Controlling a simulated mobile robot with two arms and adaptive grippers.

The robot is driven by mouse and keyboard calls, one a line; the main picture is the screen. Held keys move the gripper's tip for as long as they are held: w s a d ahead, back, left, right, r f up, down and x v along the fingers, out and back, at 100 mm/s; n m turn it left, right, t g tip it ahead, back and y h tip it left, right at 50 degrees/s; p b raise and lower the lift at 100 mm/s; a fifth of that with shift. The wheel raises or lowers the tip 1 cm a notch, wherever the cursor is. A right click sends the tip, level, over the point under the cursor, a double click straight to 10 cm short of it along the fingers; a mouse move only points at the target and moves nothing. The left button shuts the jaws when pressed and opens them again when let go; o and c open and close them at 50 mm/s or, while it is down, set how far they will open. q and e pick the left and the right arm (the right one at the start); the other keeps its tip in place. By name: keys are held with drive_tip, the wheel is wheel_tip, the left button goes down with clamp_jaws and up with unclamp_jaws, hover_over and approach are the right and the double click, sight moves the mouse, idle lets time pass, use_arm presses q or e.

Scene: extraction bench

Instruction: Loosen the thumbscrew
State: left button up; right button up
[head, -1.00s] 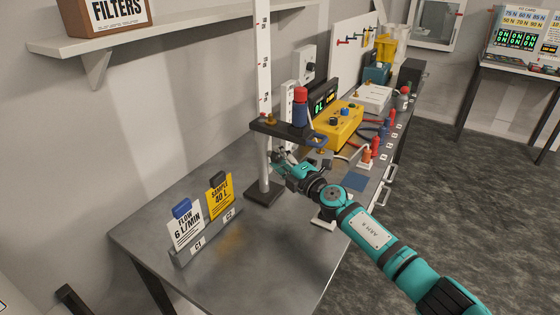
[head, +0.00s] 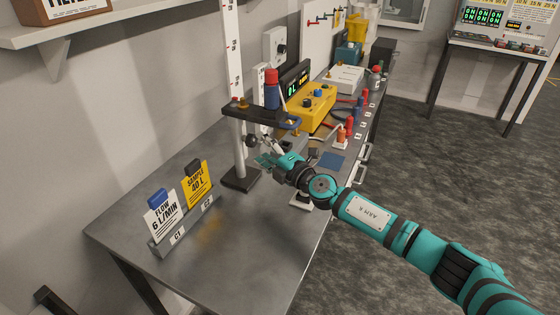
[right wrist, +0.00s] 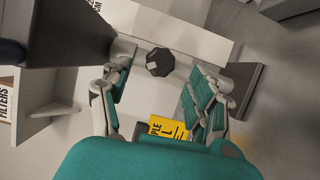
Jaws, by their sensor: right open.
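The thumbscrew is a dark faceted knob (head: 252,140) on the side of the upright stand post (head: 240,158), below the dark platform. In the right wrist view the knob (right wrist: 160,62) sits near the top middle, between my two fingers. My right gripper (head: 266,153) is open and empty just right of the knob. In the right wrist view the gripper (right wrist: 161,76) has one finger on each side of the knob, with gaps; I cannot tell its exact depth. My left gripper is not in view.
A card holder (head: 182,233) with white and yellow cards stands at the front left. A yellow box (head: 312,108) and several small bottles stand behind.

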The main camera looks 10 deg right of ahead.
drive_tip(key=v, duration=0.8)
